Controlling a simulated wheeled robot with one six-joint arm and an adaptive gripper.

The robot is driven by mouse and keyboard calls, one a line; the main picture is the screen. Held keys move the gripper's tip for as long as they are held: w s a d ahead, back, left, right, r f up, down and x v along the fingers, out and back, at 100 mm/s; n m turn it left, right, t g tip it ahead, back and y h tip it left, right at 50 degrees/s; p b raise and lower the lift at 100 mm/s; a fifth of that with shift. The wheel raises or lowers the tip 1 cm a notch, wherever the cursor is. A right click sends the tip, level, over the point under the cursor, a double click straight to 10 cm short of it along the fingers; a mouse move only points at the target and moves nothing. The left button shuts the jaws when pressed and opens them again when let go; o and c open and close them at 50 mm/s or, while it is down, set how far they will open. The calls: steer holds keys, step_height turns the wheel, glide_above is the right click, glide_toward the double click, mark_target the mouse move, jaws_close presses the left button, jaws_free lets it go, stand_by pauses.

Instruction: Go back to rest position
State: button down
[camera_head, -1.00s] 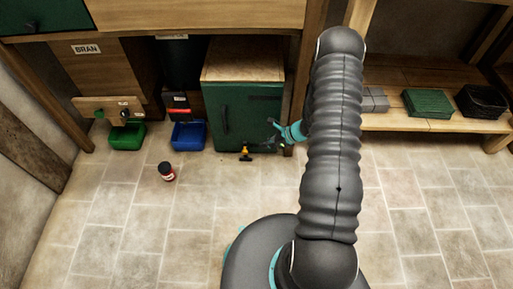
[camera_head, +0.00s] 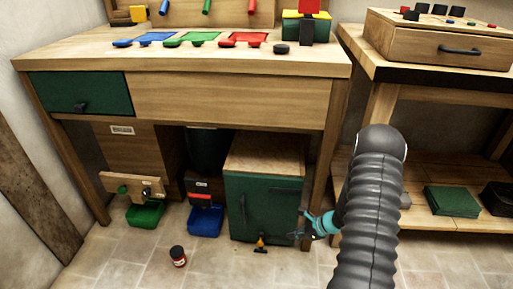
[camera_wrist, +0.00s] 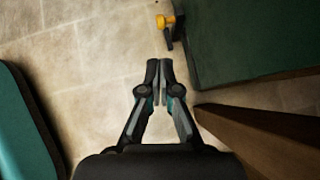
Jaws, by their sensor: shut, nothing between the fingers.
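My gripper (camera_head: 299,235) is low, by the front right edge of the green cabinet (camera_head: 262,208) and the bench leg. Its teal wrist shows beside my dark ribbed arm, which hides part of the right side. In the wrist view my gripper (camera_wrist: 158,68) has its fingertips together with nothing between them, above the tiled floor. A small yellow and black object (camera_head: 260,243) is at the foot of the cabinet front. It also shows in the wrist view (camera_wrist: 166,22), apart from the fingertips.
A wooden bench (camera_head: 230,98) stands over the cabinet, a green bin (camera_head: 145,215) and a blue bin (camera_head: 206,221). A red and black jar (camera_head: 178,256) stands on the floor. A second bench (camera_head: 440,82) is at right.

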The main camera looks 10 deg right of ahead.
steer(key=s+a+r+n+g, duration=0.35)
steer(key=s+n, duration=0.25)
steer(key=s, duration=0.2)
steer(key=s+a+r+n+t+h+p, duration=0.1)
steer(key=s+r+n, duration=0.5)
steer(key=r, duration=0.8)
steer(key=s+a+r+n+t+h+p, duration=0.1)
steer(key=s+r+n, duration=0.5)
steer(key=r, duration=0.8)
steer(key=s+a+r+n+t+h+p, duration=0.1)
steer(key=s+a+r+n+h, duration=0.3)
steer(key=r, duration=1)
steer(key=shift+s+a+r+n+t+h, duration=0.4)
steer(key=shift+s+n+t+h, duration=0.5)
steer(key=shift+s+h, duration=0.15)
